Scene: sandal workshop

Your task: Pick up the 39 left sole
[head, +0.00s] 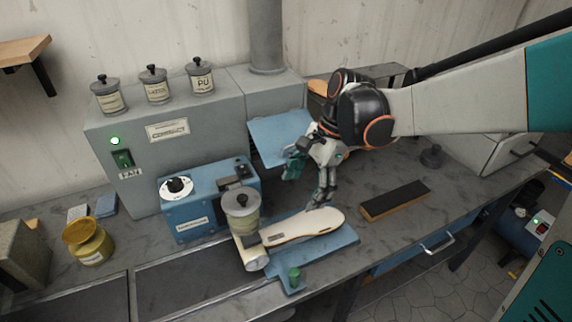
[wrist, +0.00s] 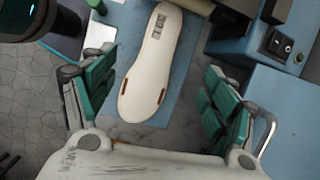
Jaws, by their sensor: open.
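A cream sole (head: 310,226) lies flat on a blue plate (head: 338,244) in front of the blue machine. In the wrist view the sole (wrist: 155,62) runs lengthwise between the fingers, with a small dark printed mark near its upper end that I cannot read for certain. Two small brown patches show near its lower end. My gripper (head: 308,184) is open and empty above the sole. In the wrist view the gripper's green-padded fingers (wrist: 157,97) stand wide apart on either side, not touching the sole.
A green knob (head: 294,277) sits at the plate's front. A dark brown-edged block (head: 395,200) lies to the right. A yellow jar (head: 90,243) stands far left.

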